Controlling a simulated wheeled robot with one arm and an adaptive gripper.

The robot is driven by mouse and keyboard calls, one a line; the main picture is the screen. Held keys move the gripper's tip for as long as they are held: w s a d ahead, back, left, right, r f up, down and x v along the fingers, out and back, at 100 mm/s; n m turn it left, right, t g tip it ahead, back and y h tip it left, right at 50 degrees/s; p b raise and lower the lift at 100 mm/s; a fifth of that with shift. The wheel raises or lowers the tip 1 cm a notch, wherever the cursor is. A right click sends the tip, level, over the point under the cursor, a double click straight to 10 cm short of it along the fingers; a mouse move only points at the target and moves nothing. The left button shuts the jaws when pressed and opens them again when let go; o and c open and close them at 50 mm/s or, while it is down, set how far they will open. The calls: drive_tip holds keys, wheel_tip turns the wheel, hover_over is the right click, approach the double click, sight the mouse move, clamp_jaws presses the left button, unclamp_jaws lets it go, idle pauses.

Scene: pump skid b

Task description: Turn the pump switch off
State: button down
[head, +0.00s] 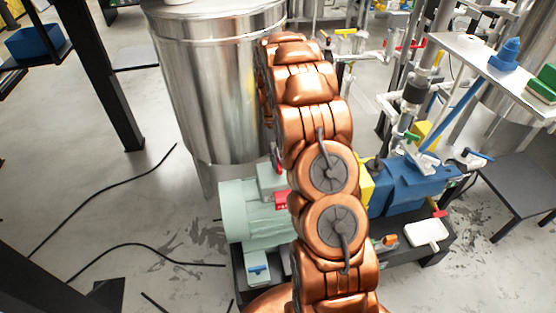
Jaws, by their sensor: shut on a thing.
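My copper arm fills the middle of the picture and hides what lies behind it. My gripper is not visible; the arm's far end bends down behind its own links. A pale green pump motor (240,212) stands left of the arm, with a grey-green box (271,178) on top. A small red part (282,200) shows at the arm's left edge, partly hidden. I cannot tell whether it is the pump switch. A small white box with a blue top (257,268) sits low on the skid. Any contact between gripper and switch is hidden.
A large steel tank (220,85) stands behind the motor. A blue pump body (415,183) and a white tray (426,233) are at right. A shelf (480,58) with blue and green items juts in at upper right. Black cables (110,195) cross the open floor at left.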

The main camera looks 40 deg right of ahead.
drive_tip(key=shift+a, duration=0.1)
drive_tip(key=c, duration=1.2)
unclamp_jaws()
drive_tip(key=shift+r, duration=0.1)
drive_tip(key=shift+v, duration=5.95)
